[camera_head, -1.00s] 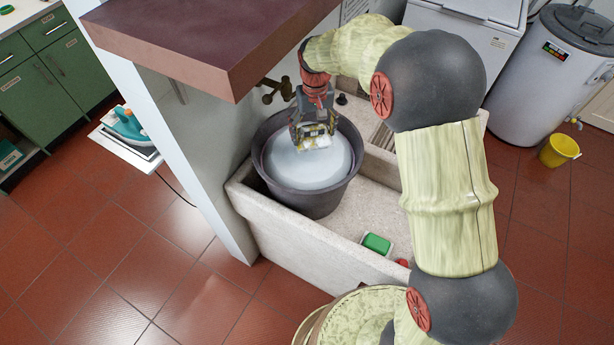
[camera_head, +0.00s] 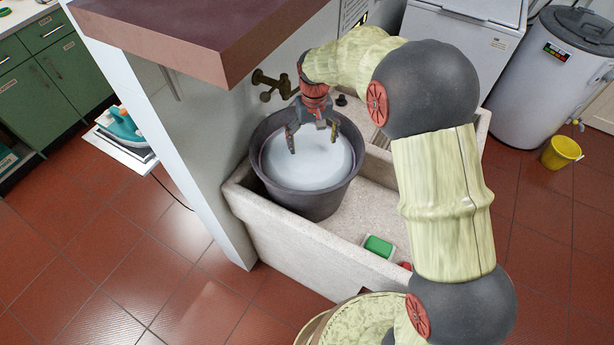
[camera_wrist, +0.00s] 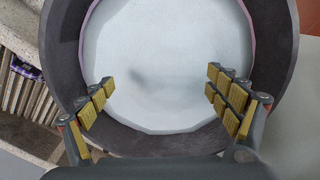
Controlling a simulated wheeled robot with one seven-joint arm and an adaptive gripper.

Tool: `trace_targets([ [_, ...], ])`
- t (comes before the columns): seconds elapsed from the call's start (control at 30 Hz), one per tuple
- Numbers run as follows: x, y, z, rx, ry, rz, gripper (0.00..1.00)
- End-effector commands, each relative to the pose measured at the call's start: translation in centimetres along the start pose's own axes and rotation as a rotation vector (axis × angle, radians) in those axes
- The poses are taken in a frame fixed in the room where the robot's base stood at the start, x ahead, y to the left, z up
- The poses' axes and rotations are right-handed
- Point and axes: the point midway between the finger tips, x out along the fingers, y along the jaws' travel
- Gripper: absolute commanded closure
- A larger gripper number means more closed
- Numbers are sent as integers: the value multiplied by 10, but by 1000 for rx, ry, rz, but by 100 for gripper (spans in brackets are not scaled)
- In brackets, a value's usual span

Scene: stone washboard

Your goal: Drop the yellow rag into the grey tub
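The grey tub (camera_head: 308,201) stands in the stone sink and holds pale, cloudy water (camera_head: 300,168). In the wrist view the tub (camera_wrist: 62,45) surrounds the water (camera_wrist: 165,50). My gripper (camera_head: 313,138) is over the tub, pointing down, with its fingers spread. In the wrist view the gripper (camera_wrist: 160,104) is open, with nothing between its padded fingers. The yellow rag is not visible in either current view. A faint dark smudge shows in the water in the wrist view; I cannot tell whether it is a shadow or something under the surface.
A brass tap (camera_head: 268,84) is on the wall behind the tub. A dark red shelf (camera_head: 200,40) overhangs at the left. A yellow bucket (camera_head: 561,152) stands on the floor at the right.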

Motion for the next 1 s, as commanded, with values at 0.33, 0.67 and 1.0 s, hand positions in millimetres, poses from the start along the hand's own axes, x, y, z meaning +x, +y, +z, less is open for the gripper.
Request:
trace_targets([
  [0.33,0,0,0,0,-1,0,2],
  [0.67,-26,0,-1,0,3,0,2],
  [1.0,-70,0,0,0,0,0,2],
])
